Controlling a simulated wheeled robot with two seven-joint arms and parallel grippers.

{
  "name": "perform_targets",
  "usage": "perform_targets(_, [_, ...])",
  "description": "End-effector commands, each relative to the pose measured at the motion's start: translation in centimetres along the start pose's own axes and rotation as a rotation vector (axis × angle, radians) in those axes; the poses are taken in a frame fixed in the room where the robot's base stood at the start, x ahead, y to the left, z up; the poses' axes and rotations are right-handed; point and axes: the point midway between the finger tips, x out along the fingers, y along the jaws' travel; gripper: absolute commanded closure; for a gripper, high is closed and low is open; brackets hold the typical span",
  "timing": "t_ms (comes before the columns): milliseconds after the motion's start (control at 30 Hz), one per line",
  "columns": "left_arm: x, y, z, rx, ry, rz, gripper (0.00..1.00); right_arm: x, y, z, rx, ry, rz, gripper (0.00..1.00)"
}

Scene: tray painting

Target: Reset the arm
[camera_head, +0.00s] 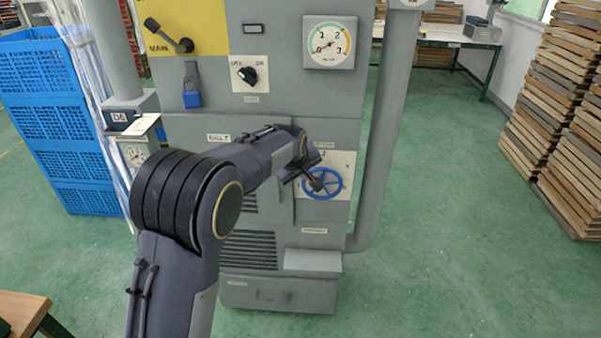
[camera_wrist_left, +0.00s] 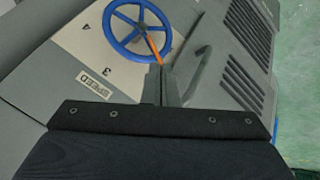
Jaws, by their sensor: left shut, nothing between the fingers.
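My left arm reaches up from the bottom of the head view to the front of a grey machine cabinet. My left gripper (camera_head: 316,184) is in front of a blue handwheel (camera_head: 333,184) on a pale plate. In the left wrist view the gripper (camera_wrist_left: 161,72) is shut and empty, its fingers pointing toward the handwheel (camera_wrist_left: 113,22). An orange pointer (camera_wrist_left: 150,42) lies across the wheel's lower right part. Whether the fingertips touch the wheel or pointer, I cannot tell. My right gripper is not in view.
The grey cabinet (camera_head: 290,100) carries a gauge (camera_head: 328,43), a black knob (camera_head: 247,75), a lever (camera_head: 170,36) and a blue padlock (camera_head: 191,98). Blue crates (camera_head: 60,110) stand at left, wooden trays (camera_head: 565,110) at right.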

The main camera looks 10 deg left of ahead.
Motion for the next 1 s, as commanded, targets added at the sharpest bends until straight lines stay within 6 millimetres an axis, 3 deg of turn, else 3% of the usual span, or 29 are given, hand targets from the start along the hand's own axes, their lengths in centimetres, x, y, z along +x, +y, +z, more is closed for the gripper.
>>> perform_targets(133, [-0.5,-0.1,0.0,-0.003,-0.003,0.0,1.0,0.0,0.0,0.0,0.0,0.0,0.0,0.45])
perform_targets(233, [-1.9,-1.8,-0.5,-0.018,-0.028,0.003,1.0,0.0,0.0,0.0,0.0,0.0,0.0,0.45])
perform_targets(367, [-5.9,-6.4,-0.6,-0.04,-0.1,0.023,1.0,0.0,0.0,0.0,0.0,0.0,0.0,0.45])
perform_targets(467, [-10.1,-10.6,0.6,-0.031,-0.166,0.058,1.0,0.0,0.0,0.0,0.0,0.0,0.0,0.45])
perform_targets(667, [-18.4,-17.3,5.6,0.07,-0.24,0.149,1.0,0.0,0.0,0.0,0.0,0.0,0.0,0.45])
perform_targets(800, [-23.1,-21.4,10.9,0.185,-0.248,0.194,1.0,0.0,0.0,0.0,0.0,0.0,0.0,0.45])
perform_targets(1000, [-26.2,-25.7,18.1,0.351,-0.227,0.195,1.0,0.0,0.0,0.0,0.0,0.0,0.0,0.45])
